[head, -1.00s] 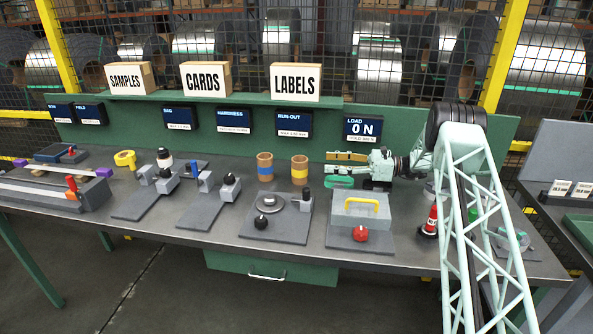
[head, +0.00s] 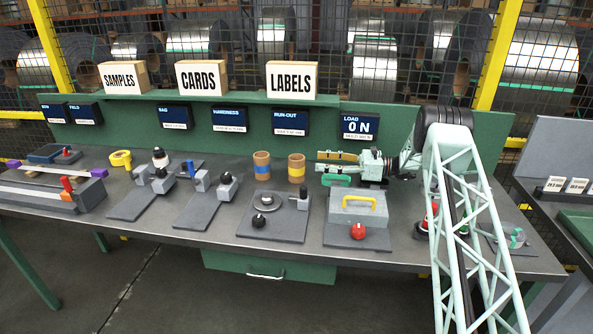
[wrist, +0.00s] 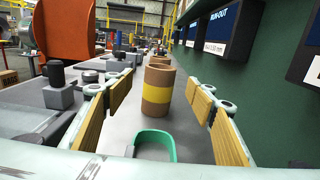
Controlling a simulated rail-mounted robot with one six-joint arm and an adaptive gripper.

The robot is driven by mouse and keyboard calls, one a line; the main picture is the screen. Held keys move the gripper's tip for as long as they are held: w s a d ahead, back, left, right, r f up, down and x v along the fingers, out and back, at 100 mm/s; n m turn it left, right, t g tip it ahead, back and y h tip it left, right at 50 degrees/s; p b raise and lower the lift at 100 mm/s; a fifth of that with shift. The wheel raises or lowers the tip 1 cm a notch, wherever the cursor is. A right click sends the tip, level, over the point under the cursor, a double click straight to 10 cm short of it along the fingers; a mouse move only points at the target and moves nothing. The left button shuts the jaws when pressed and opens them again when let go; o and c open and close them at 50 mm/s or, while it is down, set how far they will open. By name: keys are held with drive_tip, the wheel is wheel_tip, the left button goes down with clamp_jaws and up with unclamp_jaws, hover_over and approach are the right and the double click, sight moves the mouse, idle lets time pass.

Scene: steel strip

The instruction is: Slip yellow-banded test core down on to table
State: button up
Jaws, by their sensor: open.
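The yellow-banded test core (head: 297,168) is a brown tube with a yellow band, standing upright on the grey table (head: 215,243). In the wrist view the core (wrist: 158,90) is centred ahead, between the lines of the two fingers. My gripper (head: 320,164) is open and level, just right of the core and pointing left at it. The head view shows a small gap between fingertips and core. In the wrist view, both wood-coloured finger pads are apart from it, and nothing is held.
A blue-banded core (head: 262,166) stands left of the yellow-banded one. A green loop (wrist: 155,143) lies low between my fingers. A grey block with a yellow handle (head: 358,204) is in front of my gripper. The green back panel (head: 330,108) runs close behind.

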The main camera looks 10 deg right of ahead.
sight(297, 168)
drive_tip(key=shift+x, duration=2.95)
drive_tip(key=shift+a+b, duration=0.1)
drive_tip(key=shift+b, duration=0.2)
drive_tip(key=shift+f+b+x, duration=0.1)
drive_tip(key=shift+b+x, duration=0.1)
drive_tip(key=shift+x, duration=1.05)
drive_tip(key=shift+f+b+x, duration=0.15)
drive_tip(key=shift+b+x, duration=0.05)
drive_tip(key=shift+x, duration=1.05)
drive_tip(key=shift+w, duration=0.1)
drive_tip(key=shift+c, duration=0.9)
drive_tip(key=c, duration=0.8)
